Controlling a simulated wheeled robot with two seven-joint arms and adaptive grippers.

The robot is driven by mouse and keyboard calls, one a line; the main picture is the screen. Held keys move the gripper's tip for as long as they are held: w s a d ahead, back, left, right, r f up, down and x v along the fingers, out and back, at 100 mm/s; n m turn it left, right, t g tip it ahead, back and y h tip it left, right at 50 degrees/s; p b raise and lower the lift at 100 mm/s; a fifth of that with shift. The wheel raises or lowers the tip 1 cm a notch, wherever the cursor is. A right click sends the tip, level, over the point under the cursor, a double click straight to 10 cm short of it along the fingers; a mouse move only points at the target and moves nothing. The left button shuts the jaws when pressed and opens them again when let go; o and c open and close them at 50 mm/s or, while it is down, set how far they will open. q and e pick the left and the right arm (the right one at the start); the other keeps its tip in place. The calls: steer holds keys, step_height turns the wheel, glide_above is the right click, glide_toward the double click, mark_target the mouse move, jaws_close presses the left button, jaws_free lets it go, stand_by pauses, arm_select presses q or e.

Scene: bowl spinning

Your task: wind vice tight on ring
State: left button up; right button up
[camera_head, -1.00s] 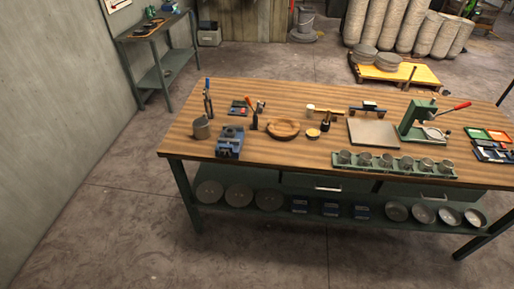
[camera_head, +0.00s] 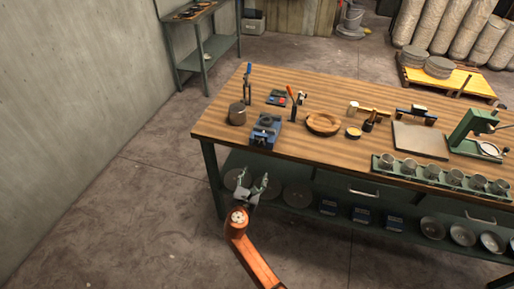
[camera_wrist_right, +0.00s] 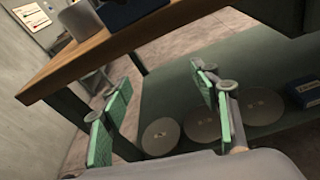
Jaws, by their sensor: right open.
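A small blue vice (camera_head: 265,131) stands on the front left of the wooden workbench (camera_head: 220,123). No separate ring can be made out in its jaws at this size. A dark blue base, probably the vice, is cut off at the top of the right wrist view (camera_wrist_right: 122,12). My right gripper (camera_head: 254,181) is open and empty, below the bench top and in front of its left end. Its green-padded fingers stand apart in the right wrist view (camera_wrist_right: 160,95). My left gripper is out of view.
A grey metal cup (camera_head: 237,114) stands just left of the vice. A round wooden dish (camera_head: 323,123) and a red-handled tool (camera_head: 292,105) are to its right. The bench's front edge overhangs a lower shelf with metal discs (camera_head: 297,195). The floor at left is clear.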

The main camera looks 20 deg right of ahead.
steer(key=n+t+h, duration=0.1)
steer(key=h, duration=0.1)
glide_toward(258, 144)
steer(key=x, duration=0.2)
steer(key=b+x, duration=0.1)
steer(key=x, duration=0.5)
steer(key=shift+w+d+b, duration=0.1)
steer(key=shift+b, duration=0.25)
steer(key=shift+w+d, duration=0.3)
steer(key=shift+w, duration=0.1)
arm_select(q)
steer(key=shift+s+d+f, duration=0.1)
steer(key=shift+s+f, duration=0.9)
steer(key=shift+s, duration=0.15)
arm_select(e)
steer(key=c, duration=1.2)
